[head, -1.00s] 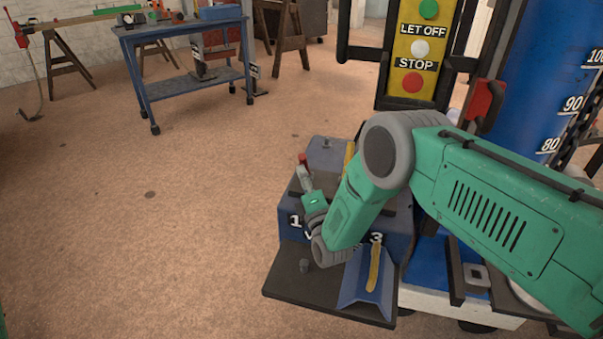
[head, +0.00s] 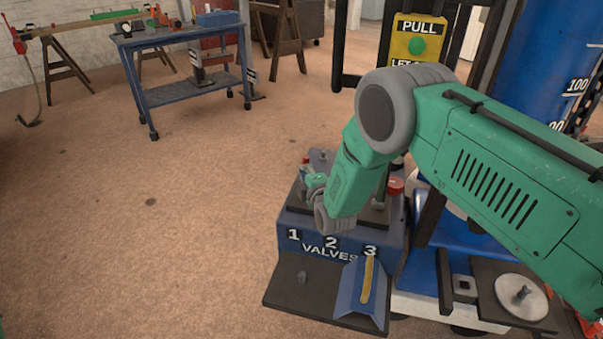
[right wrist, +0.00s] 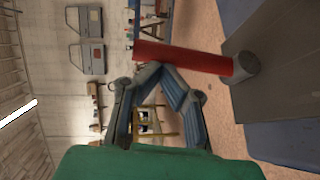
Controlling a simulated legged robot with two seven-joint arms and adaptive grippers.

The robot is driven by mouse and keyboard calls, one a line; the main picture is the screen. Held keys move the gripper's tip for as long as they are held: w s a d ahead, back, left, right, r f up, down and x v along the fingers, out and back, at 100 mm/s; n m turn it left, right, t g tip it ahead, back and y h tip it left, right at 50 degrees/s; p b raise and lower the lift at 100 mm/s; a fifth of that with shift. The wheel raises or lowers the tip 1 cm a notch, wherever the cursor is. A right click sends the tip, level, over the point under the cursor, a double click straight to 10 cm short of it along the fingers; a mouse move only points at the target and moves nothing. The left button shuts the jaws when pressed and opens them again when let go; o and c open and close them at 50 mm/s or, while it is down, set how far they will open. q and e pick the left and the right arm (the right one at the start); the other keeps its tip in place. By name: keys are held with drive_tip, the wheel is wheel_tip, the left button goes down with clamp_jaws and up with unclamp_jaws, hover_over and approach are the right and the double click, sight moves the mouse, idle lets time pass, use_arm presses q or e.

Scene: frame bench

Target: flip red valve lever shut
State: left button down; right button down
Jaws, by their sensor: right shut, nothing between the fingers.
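The red lever (right wrist: 185,58) lies across the upper middle of the right wrist view as a red bar ending in a grey round hub (right wrist: 243,65) at its right. My right gripper (right wrist: 158,70) is shut and empty, with its fingertips right at the underside of the bar. I cannot tell whether they touch it. In the head view the right gripper (head: 313,182) is over the top of the blue valve box (head: 290,222) marked 1, 2, 3 and VALVES. A small red piece (head: 306,159) shows just beyond it. My right arm hides much of the box top.
A red round part (head: 395,186) sits at the right of the box top. A dark shelf (head: 285,305) with a yellow-striped blue wedge (head: 366,285) juts out in front. A yellow sign board (head: 417,27) and blue cylinder (head: 555,45) stand behind.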

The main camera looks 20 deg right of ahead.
drive_tip(key=shift+w+d+r+m+g, duration=0.1)
drive_tip(key=shift+w+d+m+g, duration=0.65)
drive_tip(key=shift+w+g, duration=0.3)
drive_tip(key=shift+w+d, duration=0.15)
drive_tip(key=shift+w, duration=0.1)
drive_tip(key=shift+w+d, duration=0.1)
drive_tip(key=shift+w, duration=0.05)
